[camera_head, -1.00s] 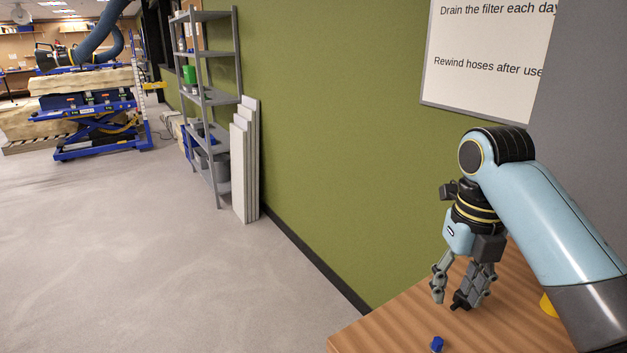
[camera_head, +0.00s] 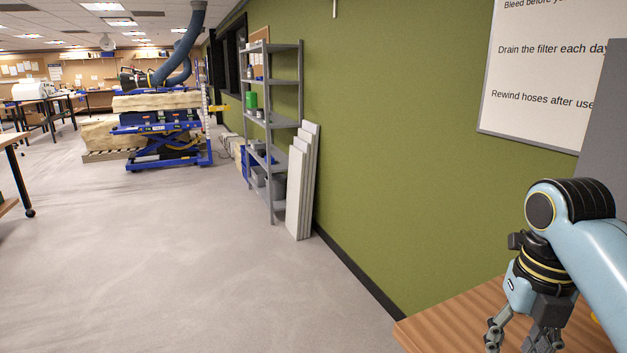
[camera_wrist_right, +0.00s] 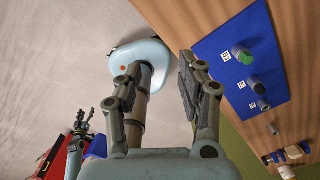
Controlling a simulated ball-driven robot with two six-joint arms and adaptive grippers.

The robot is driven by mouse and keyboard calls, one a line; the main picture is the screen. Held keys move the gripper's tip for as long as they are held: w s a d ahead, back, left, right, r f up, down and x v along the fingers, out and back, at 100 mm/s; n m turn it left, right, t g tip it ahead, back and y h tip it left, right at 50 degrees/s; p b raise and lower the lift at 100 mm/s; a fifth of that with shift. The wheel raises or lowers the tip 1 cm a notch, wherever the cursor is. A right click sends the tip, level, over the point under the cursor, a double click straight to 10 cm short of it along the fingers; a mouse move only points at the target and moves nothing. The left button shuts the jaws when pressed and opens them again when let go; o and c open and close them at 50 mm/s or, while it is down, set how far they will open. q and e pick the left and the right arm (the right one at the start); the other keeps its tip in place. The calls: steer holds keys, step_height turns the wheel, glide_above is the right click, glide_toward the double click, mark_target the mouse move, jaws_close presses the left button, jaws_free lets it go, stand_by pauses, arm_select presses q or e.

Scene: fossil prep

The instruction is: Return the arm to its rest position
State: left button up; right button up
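My right arm comes in from the right in the head view. Its gripper (camera_head: 510,343) hangs fingers down over the wooden table (camera_head: 440,323), partly at the frame's bottom edge. In the right wrist view the two fingers of this gripper (camera_wrist_right: 160,72) stand apart with nothing held between them. My left gripper (camera_wrist_right: 84,118) shows small at the left of the wrist view; whether it is open or shut is unclear. It is outside the head view.
A blue mat (camera_wrist_right: 220,44) on the table holds a green-topped piece (camera_wrist_right: 242,55) and grey cylindrical pieces. A green wall (camera_head: 400,150) runs behind the table. A grey shelf (camera_head: 272,82) and leaning panels (camera_head: 300,195) stand along it. The floor (camera_head: 170,260) at left is open.

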steer(key=s+a+m+t, duration=0.1)
steer(key=s+m+t, duration=0.1)
steer(key=s+m, duration=1.1)
steer(key=s+m+t, duration=0.2)
steer(key=s+m, duration=0.4)
steer(key=m, duration=1.3)
step_height(320, 180, down, 40)
steer(key=s+d+g+h+b, duration=0.1)
steer(key=s+d+g+b, duration=0.15)
steer(key=b, duration=0.85)
arm_select(q)
step_height(320, 180, down, 19)
steer(key=s+b, duration=0.1)
steer(key=b, duration=0.7)
steer(key=shift+s+f+g, duration=0.15)
steer(key=shift+s+g, duration=0.15)
arm_select(e)
steer(key=s+f, duration=1.8)
steer(key=f, duration=0.4)
steer(key=shift+d+g, duration=0.35)
steer(key=shift+g, duration=0.1)
